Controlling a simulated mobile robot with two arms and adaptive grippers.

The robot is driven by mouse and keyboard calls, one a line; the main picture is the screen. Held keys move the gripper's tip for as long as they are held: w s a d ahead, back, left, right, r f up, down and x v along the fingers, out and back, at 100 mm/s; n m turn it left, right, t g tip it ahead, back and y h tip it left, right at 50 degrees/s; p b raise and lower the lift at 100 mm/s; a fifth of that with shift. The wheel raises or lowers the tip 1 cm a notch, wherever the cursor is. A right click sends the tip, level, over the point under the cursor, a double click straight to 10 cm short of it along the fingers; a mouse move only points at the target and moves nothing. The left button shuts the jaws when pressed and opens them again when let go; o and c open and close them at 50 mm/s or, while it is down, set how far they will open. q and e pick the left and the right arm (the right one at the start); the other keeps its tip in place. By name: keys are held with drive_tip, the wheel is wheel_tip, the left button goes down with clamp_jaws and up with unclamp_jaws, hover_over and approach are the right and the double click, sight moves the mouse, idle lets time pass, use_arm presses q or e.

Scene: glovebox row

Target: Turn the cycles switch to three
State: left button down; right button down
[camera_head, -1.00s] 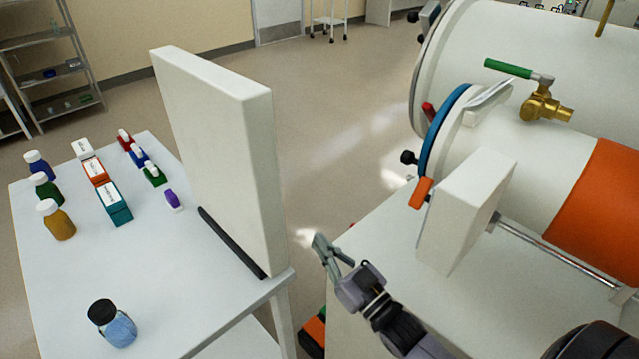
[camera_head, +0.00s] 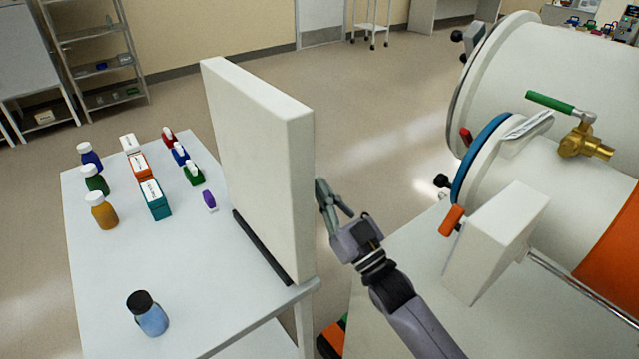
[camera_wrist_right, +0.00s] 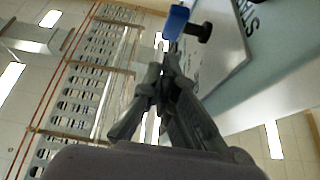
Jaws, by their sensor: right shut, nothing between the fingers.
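No cycles switch can be made out in either view. A tall white panel (camera_head: 262,165) stands upright on the left table; only its near-left face and edges show, and its far side is hidden. My right gripper (camera_head: 326,192) is shut and empty, just right of the panel's right edge in the head view; whether it touches cannot be told. In the right wrist view the shut fingers (camera_wrist_right: 166,60) point up towards a blue part (camera_wrist_right: 176,20) with a black knob, beside a pale plate with dark letters. My left gripper is not in view.
A white glovebox chamber (camera_head: 540,95) with a blue ring (camera_head: 476,160), a green-handled valve (camera_head: 550,102) and a white box (camera_head: 497,240) stands at right. Bottles, cartons and small coloured items stand on the left table (camera_head: 215,270). A floor gap separates the two tables.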

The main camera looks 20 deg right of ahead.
drive_tip(key=shift+w+a+f, duration=0.15)
drive_tip(key=shift+w, duration=0.25)
drive_tip(key=shift+w+a+f, duration=0.1)
drive_tip(key=shift+w, duration=0.25)
drive_tip(key=shift+w+a+r+g+h+p, duration=0.25)
drive_tip(key=shift+w+g+p, duration=0.2)
drive_tip(key=shift+p, duration=0.8)
drive_tip(key=shift+w+a+r+g+h+p, duration=0.1)
drive_tip(key=shift+w+r+g+p, duration=0.3)
drive_tip(key=shift+p, duration=0.8)
drive_tip(key=shift+w, duration=0.3)
drive_tip(key=v, duration=1.2)
drive_tip(key=shift+a+f, duration=0.1)
